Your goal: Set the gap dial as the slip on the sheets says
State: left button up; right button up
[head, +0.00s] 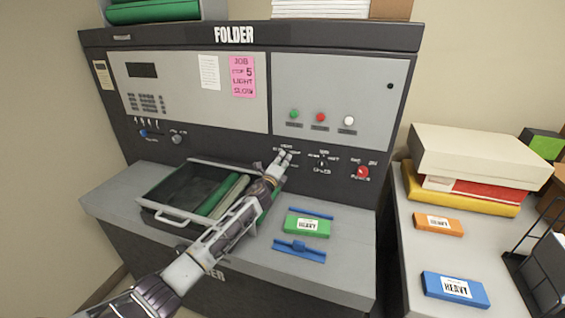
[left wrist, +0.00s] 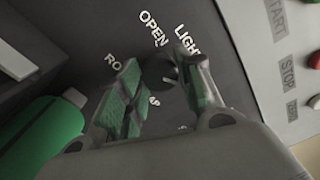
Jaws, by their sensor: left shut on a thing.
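My left gripper (head: 284,156) is at the lower control panel of the folder, over a dial whose face it largely hides. In the left wrist view the gripper (left wrist: 160,85) has its two fingers on either side of a small dark knob (left wrist: 170,74), shut on it. The words OPEN and LIGHT and part of another label show around this dial; its pointer cannot be made out. A green pack (head: 307,225) with a white slip reading HEAVY lies on the ledge. A pink slip (head: 242,76) on the panel reads JOB, STOP 5, LIGHT, SLOW. My right gripper is out of view.
Another dial (head: 321,162) and a red knob (head: 362,172) are right of my gripper. Blue guides flank the green pack. A dark tray (head: 160,197) lies under my left arm. Orange (head: 438,224) and blue (head: 455,289) packs lie on the right table.

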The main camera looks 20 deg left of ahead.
pick_arm(q)
jog(key=shift+f, duration=0.1)
dwell(0.3)
jog(key=o, duration=1)
jog(key=shift+o, duration=0.2)
jog(key=shift+s, duration=0.2)
jog(key=s, duration=1.1)
jog(key=shift+s+a+f, duration=0.2)
jog(key=shift+s+a, duration=0.05)
jog(key=shift+a, duration=0.05)
